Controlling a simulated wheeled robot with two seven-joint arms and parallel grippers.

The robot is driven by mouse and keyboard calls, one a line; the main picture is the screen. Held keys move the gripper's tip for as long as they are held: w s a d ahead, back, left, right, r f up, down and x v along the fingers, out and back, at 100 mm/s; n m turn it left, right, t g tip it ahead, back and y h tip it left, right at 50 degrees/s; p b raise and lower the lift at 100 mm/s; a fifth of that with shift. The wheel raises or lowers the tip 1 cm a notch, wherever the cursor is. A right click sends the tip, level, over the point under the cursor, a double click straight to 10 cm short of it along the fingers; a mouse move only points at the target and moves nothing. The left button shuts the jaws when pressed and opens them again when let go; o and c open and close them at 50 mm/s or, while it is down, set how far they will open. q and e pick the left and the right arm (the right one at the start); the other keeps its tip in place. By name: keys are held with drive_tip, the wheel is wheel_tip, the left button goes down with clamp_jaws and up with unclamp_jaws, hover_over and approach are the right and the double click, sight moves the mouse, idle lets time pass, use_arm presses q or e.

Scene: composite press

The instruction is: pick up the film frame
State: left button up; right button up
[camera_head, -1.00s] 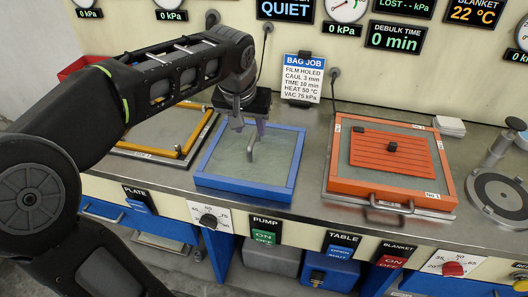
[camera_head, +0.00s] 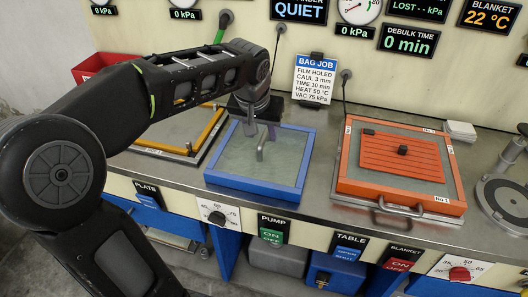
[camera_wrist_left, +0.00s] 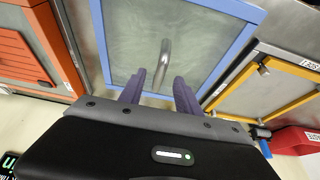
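The film frame is a blue square frame (camera_head: 245,187) with cloudy, translucent film across it and a bent metal handle (camera_head: 261,150) standing near its middle. It lies flat on the grey bench top. My left gripper (camera_head: 260,131) hangs over the far half of the frame, close to the handle. In the left wrist view its two purple fingers (camera_wrist_left: 159,90) are apart, and the handle (camera_wrist_left: 162,66) shows in line with the gap between them. Whether the fingertips reach around the handle is hard to tell. My right gripper is not in view.
An orange frame (camera_head: 347,169) with an orange ribbed panel (camera_head: 395,165) lies to the right. A yellow-edged plate (camera_head: 210,132) lies to the left, partly behind my arm. A sign (camera_head: 315,80) stands behind the blue frame. A round fixture (camera_head: 505,200) stands far right.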

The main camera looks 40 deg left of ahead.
sight(264, 136)
use_arm(q)
drive_tip(key=x, duration=0.4)
drive_tip(key=shift+w+a+f, duration=0.1)
drive_tip(key=shift+w+f, duration=0.1)
drive_tip(key=shift+f, duration=0.05)
drive_tip(key=shift+c, duration=0.4)
clamp_jaws()
drive_tip(key=shift+r, duration=0.1)
idle(1.0)
